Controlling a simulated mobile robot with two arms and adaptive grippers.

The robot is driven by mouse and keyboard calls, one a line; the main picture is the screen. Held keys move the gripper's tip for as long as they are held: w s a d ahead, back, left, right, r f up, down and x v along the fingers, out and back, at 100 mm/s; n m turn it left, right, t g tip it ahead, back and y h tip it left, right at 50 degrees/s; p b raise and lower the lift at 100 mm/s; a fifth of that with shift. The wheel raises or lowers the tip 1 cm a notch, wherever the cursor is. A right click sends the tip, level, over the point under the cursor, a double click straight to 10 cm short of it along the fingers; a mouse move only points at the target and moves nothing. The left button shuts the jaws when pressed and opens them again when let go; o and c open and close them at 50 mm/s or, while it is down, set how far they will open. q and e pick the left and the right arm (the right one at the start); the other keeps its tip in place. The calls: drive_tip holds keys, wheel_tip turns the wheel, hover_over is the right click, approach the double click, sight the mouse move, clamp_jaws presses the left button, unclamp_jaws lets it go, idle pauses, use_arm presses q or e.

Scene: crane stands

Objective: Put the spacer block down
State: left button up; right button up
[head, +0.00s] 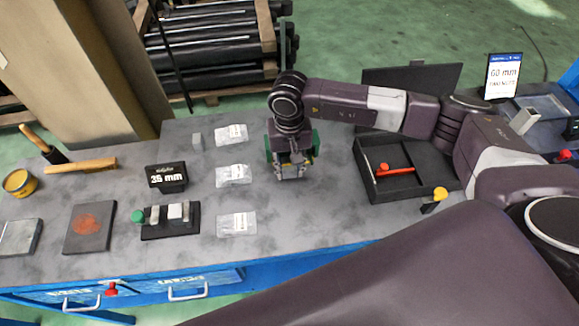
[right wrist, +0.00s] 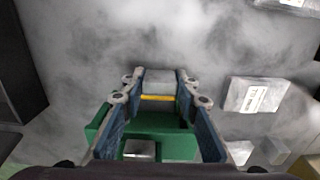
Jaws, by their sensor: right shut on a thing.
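My right gripper (head: 291,174) hangs fingers-down over the grey table, to the right of the plastic bags. It is shut on the spacer block, a small grey block. In the right wrist view the block (right wrist: 159,78) sits between the fingertips (right wrist: 160,90), with a yellow strip across its near side. The table surface (right wrist: 90,50) lies behind the block; whether the block touches it I cannot tell. In the head view the block is mostly hidden by the fingers. My left gripper is not in view.
Clear labelled bags (head: 234,176) lie in a column left of the gripper. A black open tray (head: 425,185) lies right.

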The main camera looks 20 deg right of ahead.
drive_tip(key=shift+f, duration=0.55)
drive_tip(key=shift+f, duration=0.2)
drive_tip(key=o, duration=1.1)
drive_tip(key=shift+r, duration=0.1)
drive_tip(key=shift+o, duration=0.2)
drive_tip(key=shift+r, duration=0.1)
